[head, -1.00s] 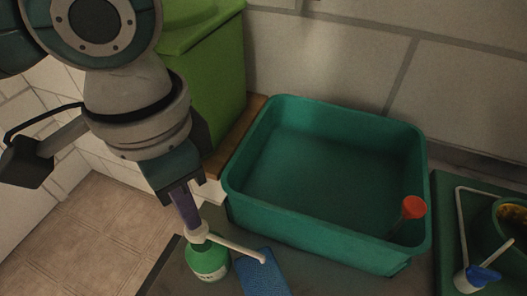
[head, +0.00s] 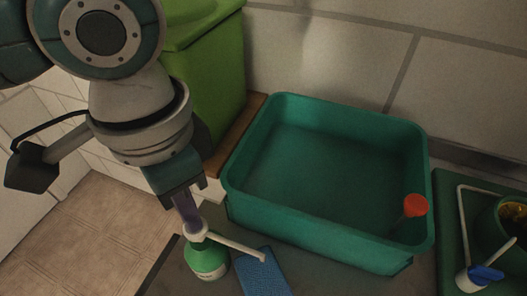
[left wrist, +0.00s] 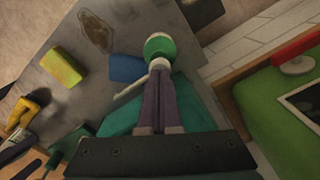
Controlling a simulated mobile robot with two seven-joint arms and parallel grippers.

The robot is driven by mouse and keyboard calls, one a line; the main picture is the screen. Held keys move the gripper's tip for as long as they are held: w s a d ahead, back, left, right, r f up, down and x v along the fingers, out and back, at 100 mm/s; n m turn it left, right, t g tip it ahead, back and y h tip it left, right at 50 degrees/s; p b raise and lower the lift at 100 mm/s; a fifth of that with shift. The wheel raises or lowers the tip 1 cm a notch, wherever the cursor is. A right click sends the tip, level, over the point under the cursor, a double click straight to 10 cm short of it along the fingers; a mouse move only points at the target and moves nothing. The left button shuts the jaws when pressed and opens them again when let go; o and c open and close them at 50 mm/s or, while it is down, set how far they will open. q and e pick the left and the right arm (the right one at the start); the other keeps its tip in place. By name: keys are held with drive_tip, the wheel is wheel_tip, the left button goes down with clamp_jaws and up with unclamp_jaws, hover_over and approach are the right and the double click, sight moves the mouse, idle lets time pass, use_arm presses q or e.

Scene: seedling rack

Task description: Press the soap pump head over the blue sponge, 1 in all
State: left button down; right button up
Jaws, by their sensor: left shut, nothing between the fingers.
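A green soap bottle (head: 207,263) with a white pump head (head: 194,235) stands at the front of the counter. Its long white spout (head: 238,247) reaches right, over the blue sponge (head: 263,274), which lies flat beside the bottle. My left gripper (head: 188,221) is shut and empty, pointing down with its purple-grey fingertips right at the pump head. I cannot tell whether they press it. In the left wrist view the fingers (left wrist: 159,82) hide part of the pump, with the green bottle (left wrist: 160,46) beyond and the blue sponge (left wrist: 126,68) at its left. My right gripper is out of view.
A teal tub (head: 245,216) holding a red-topped item (head: 414,207) stands behind the sponge. A green bin (head: 207,85) is behind my arm. A green tray (head: 446,235) is at the right. A yellow sponge (left wrist: 62,67) lies on the counter.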

use_arm(q)
drive_tip(key=shift+f+b, duration=0.45)
drive_tip(key=shift+f, duration=0.55)
drive_tip(key=shift+r+p, duration=1.55)
drive_tip(key=shift+p, duration=0.15)
wheel_tip(320, 180, up, 6)
drive_tip(key=p, duration=0.7)
